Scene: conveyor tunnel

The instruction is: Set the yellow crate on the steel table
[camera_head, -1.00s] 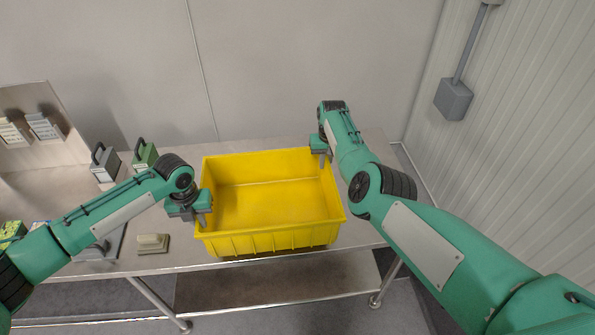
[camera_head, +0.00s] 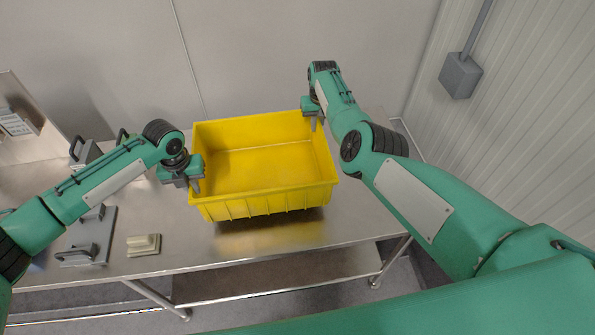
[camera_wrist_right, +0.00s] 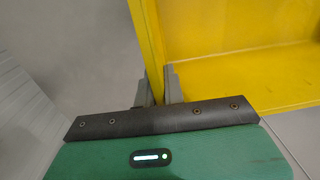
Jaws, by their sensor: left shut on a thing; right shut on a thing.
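The yellow crate (camera_head: 262,203) is open-topped and empty, and roughly level over the steel table (camera_head: 345,225). A dark shadow lies under its front edge; it looks slightly above the tabletop, but I cannot tell for certain whether it touches. My left gripper (camera_head: 195,184) is shut on the crate's left wall. My right gripper (camera_head: 313,121) is shut on the right wall near the far corner. In the right wrist view, the fingers (camera_wrist_right: 159,90) pinch the crate wall (camera_wrist_right: 149,45) from both sides. The crate's underside is hidden.
A beige block (camera_head: 144,244), a grey plate with a handle (camera_head: 88,240) and handled blocks (camera_head: 84,152) sit on the table left of the crate. A wall stands behind. A grey box (camera_head: 460,75) hangs on the right wall. Tabletop in front of the crate is clear.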

